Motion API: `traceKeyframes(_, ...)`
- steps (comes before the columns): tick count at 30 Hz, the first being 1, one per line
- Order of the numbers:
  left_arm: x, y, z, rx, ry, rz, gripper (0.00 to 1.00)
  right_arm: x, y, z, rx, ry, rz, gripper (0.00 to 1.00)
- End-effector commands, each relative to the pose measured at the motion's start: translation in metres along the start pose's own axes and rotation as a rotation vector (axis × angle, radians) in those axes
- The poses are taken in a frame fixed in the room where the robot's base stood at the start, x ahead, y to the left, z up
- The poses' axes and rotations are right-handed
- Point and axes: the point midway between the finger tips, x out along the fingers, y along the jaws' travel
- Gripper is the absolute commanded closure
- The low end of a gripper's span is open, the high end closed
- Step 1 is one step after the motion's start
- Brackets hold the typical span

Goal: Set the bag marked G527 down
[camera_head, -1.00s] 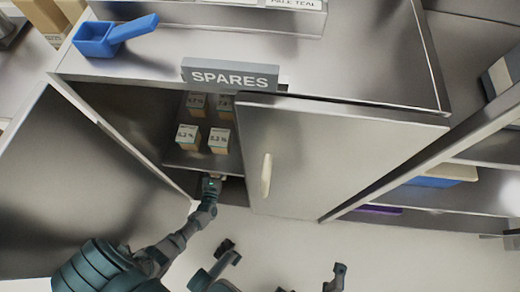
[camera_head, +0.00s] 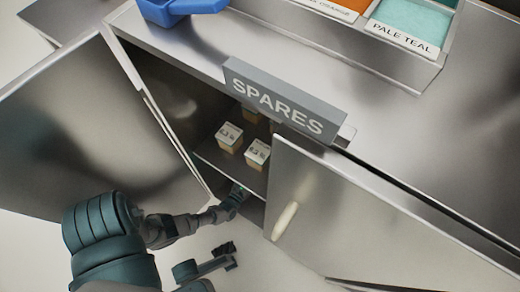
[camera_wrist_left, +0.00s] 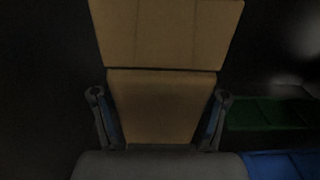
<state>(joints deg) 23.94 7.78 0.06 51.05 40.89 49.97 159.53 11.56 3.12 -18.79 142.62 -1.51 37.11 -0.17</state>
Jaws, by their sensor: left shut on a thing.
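My left gripper (camera_head: 238,192) reaches into the open cupboard under the SPARES sign, low in the opening, below the shelf that holds small cartons. In the left wrist view the two fingers of this gripper (camera_wrist_left: 160,98) are shut on the sides of a plain tan bag (camera_wrist_left: 155,118). A second tan panel (camera_wrist_left: 165,35) shows above a dark crease; I cannot tell whether it is the same bag. No G527 mark is readable. In the head view the bag is hidden, and I cannot tell whether it touches a surface below.
Labelled cartons (camera_head: 257,153) stand on the cupboard shelf. Green (camera_wrist_left: 270,113) and blue (camera_wrist_left: 285,165) things lie right of the bag.

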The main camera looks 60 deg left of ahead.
Motion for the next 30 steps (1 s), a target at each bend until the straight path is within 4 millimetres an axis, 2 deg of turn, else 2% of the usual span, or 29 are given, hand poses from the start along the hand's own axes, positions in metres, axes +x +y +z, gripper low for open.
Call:
traceKeyframes(1,-0.003,0.001,-0.015,0.006,0.006,0.000,0.97,-0.005,0.001,0.005,0.000,0.007,-0.001,0.02)
traceKeyframes(4,-0.003,0.001,-0.025,0.005,0.003,0.000,0.97,-0.003,0.001,0.006,-0.001,0.028,-0.009,0.02)
traceKeyframes(14,0.001,0.000,-0.025,-0.002,-0.003,-0.001,0.97,0.004,-0.003,0.003,-0.004,0.045,-0.017,0.02)
traceKeyframes(15,-0.001,0.000,-0.028,-0.001,0.005,-0.001,0.25,0.004,-0.003,0.003,-0.004,0.045,-0.017,0.02)
traceKeyframes(18,-0.001,0.000,-0.028,-0.001,0.005,-0.001,0.01,0.003,-0.001,0.008,-0.003,0.039,-0.015,0.02)
traceKeyframes(30,-0.003,-0.002,-0.029,-0.001,0.006,-0.001,0.01,0.002,-0.001,0.009,-0.003,0.037,-0.014,0.02)
